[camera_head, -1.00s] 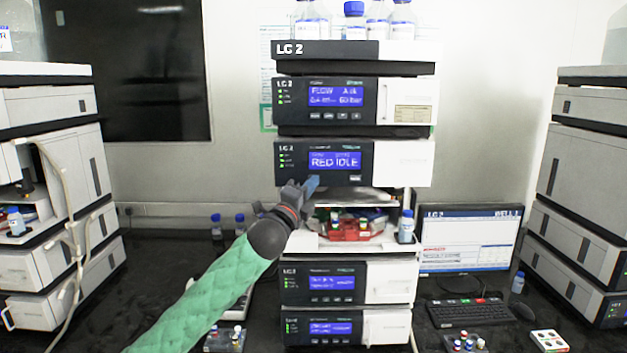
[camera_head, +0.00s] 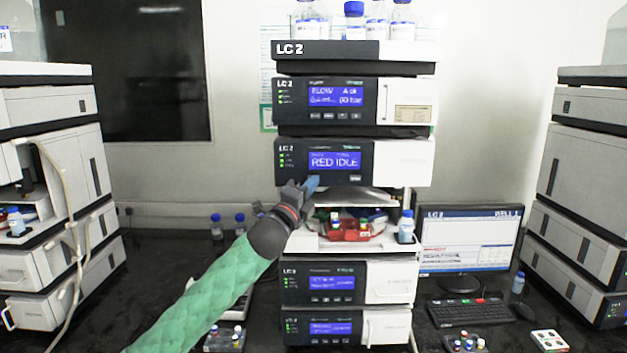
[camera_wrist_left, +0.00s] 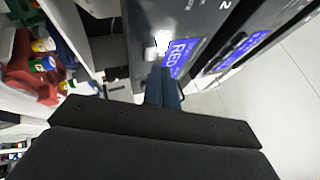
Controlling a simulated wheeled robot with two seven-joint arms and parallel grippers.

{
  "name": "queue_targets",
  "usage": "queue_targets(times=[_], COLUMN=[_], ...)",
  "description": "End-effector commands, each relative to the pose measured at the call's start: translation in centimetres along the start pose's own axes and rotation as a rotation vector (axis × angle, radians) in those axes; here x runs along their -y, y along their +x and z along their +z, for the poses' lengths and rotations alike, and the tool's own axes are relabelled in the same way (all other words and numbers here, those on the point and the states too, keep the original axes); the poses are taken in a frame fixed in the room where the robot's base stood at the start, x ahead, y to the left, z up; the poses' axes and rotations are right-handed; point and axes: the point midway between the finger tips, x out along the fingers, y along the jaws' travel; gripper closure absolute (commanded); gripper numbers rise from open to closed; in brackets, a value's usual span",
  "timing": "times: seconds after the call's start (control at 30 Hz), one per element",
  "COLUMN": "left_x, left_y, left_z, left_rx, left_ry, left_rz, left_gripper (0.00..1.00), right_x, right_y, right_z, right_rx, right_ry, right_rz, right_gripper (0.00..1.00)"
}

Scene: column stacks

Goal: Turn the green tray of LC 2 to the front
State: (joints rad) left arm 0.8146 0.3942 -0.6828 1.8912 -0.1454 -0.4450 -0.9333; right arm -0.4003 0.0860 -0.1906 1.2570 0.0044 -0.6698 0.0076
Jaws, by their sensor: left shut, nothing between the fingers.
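The LC 2 stack stands in the middle of the head view, with its sampler module (camera_head: 355,162) showing "RED IDLE" on a blue screen. Below it is an open bay (camera_head: 318,240) with a red tray (camera_head: 350,231) at the front, holding several small vials. The red tray also shows at the left of the left wrist view (camera_wrist_left: 30,75). My right gripper is not in view.
A blue-capped bottle (camera_head: 406,227) stands at the bay's right edge. A monitor (camera_head: 470,240) and keyboard (camera_head: 466,312) are to the right. Other stacks stand at far left (camera_head: 50,180) and far right (camera_head: 590,190). Vial racks (camera_head: 464,343) lie on the dark bench.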

Motion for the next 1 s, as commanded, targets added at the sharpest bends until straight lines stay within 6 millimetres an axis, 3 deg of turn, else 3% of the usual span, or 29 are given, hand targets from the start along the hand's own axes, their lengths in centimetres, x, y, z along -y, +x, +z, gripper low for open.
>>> queue_targets(times=[1.0], left_x=[-0.4], left_y=[0.89], left_z=[0.47], left_rx=[0.0], left_ry=[0.0], left_rz=[0.0], left_gripper=[1.0], right_x=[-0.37], right_y=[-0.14], right_z=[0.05], right_rx=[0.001], right_ry=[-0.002], right_rz=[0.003], right_gripper=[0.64])
